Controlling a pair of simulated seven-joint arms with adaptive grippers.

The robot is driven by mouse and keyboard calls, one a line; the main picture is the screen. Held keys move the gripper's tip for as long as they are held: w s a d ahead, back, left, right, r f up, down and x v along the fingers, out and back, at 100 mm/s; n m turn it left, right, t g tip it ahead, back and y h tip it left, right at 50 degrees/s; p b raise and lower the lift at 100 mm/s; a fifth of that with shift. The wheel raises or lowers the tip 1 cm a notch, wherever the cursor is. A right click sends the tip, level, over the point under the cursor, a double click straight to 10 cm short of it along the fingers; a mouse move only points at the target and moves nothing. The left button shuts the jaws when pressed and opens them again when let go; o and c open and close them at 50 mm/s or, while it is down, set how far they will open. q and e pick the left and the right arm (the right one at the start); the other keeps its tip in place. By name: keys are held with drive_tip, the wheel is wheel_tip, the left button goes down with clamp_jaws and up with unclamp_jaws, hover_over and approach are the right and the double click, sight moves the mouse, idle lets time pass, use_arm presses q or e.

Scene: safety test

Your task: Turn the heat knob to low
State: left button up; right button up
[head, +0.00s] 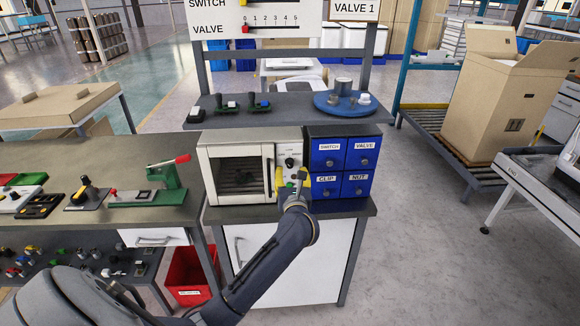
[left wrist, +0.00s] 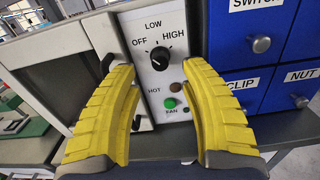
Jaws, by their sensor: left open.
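The heat knob (left wrist: 160,58) is round and black on the white control panel (left wrist: 152,86) of the oven, with the labels OFF, LOW and HIGH around its top. I cannot tell surely which label its pointer faces. It also shows small in the head view (head: 289,162), right of the oven door. My left gripper (left wrist: 158,76) is open, its yellow fingers on either side of the panel just below the knob, with nothing between them. In the head view the left gripper (head: 291,179) is in front of the panel. My right gripper is not in view.
The white oven (head: 237,172) stands left of a blue drawer unit (head: 342,160) with labels such as SWITCH and NUT. Below the knob are a HOT lamp and a green FAN button (left wrist: 170,103). A shelf (head: 290,109) runs above. A green lever press (head: 165,180) stands at left.

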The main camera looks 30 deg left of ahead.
sight(290, 166)
use_arm(q)
drive_tip(key=shift+x, duration=2.5)
drive_tip(key=shift+c, duration=0.5)
